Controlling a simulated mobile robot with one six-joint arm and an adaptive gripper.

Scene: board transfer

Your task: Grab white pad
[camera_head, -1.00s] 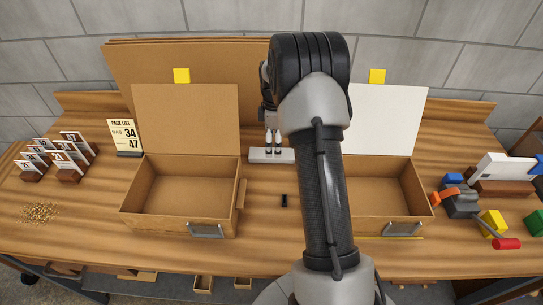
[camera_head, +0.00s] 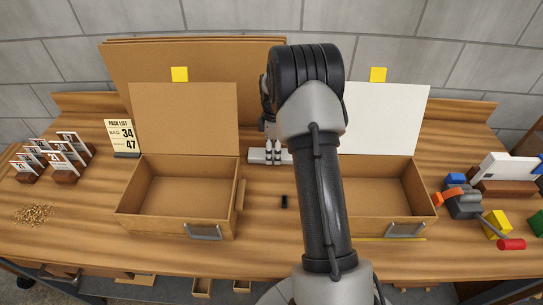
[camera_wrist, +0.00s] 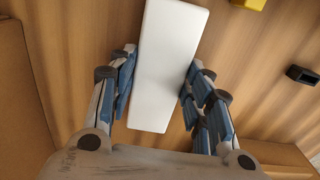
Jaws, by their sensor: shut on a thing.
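The white pad (camera_head: 256,156) is a long flat block on the workbench between the two open boxes, near their back edges. My gripper (camera_head: 273,158) is down at the pad, with its fingers reaching over it. In the wrist view the pad (camera_wrist: 170,60) runs lengthwise between the two blue-lined fingers of my gripper (camera_wrist: 157,88). My gripper is shut on the pad. My arm hides part of the right side of the bench in the head view.
A brown-lidded open box (camera_head: 122,212) stands left and a white-lidded one (camera_head: 425,205) right. A small black item (camera_head: 284,202) lies between them. A pack list card (camera_head: 121,135) and number holders are far left. Tools and coloured blocks (camera_head: 497,222) are far right.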

